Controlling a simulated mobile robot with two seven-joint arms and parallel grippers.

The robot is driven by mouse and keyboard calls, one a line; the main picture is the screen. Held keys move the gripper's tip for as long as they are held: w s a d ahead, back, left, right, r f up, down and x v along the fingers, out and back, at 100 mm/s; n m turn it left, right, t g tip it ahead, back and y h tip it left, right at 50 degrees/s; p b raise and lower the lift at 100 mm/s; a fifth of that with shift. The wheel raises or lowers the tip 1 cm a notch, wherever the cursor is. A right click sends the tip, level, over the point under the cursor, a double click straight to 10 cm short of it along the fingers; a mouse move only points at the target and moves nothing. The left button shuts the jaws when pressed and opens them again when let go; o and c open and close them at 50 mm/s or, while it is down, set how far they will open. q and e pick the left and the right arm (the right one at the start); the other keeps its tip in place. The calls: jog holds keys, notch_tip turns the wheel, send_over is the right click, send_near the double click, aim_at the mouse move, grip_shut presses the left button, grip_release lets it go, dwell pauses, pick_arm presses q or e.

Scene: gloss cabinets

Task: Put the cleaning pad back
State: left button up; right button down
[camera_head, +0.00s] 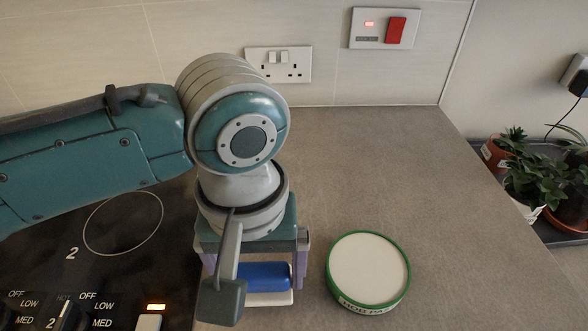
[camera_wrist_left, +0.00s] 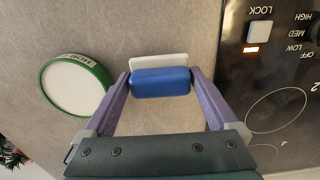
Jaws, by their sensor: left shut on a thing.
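The cleaning pad (camera_head: 268,276) has a blue upper block and a thin white part along one side. It is between the two purple fingers of my left gripper (camera_head: 256,262), which is shut on the blue block. The pad also shows in the left wrist view (camera_wrist_left: 160,82), held across the fingertips. Whether its underside touches the worktop cannot be told. A round white dish with a green rim (camera_head: 368,269) stands on the worktop just right of my gripper, with a partly readable label starting "HOB" on its front. No pad shows in the dish. My right gripper is not in view.
The black hob (camera_head: 105,262), with knobs and a lit indicator, lies to the left. The grey-brown worktop (camera_head: 460,210) is clear behind and right of the dish. Potted plants (camera_head: 540,180) stand beyond its right edge. A wall with sockets (camera_head: 278,65) is behind.

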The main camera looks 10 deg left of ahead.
aim_at(262, 277)
pick_arm(q)
jog(key=shift+f, duration=1.25)
jog(key=shift+f, duration=0.1)
jog(key=o, duration=0.8)
jog(key=shift+o, duration=0.2)
notch_tip(262, 277, up, 12)
jog(key=shift+d+r+p, duration=0.1)
jog(key=shift+p, duration=1)
jog(key=shift+s+d, duration=0.2)
jog(key=shift+s, duration=0.05)
jog(key=s+d+f+m+t+h, duration=0.1)
jog(key=s+f+m+t+h, duration=0.15)
jog(key=s, duration=0.35)
jog(key=s+a+m+y, duration=0.1)
jog(key=s+a, duration=0.1)
jog(key=a, duration=0.3)
jog(key=s+a+m+t+y, duration=0.1)
jog(key=s+a, duration=0.2)
jog(key=a, duration=0.3)
jog(key=shift+s+r+m, duration=0.3)
jog(key=shift+r+m, duration=0.05)
jog(key=shift+r, duration=0.1)
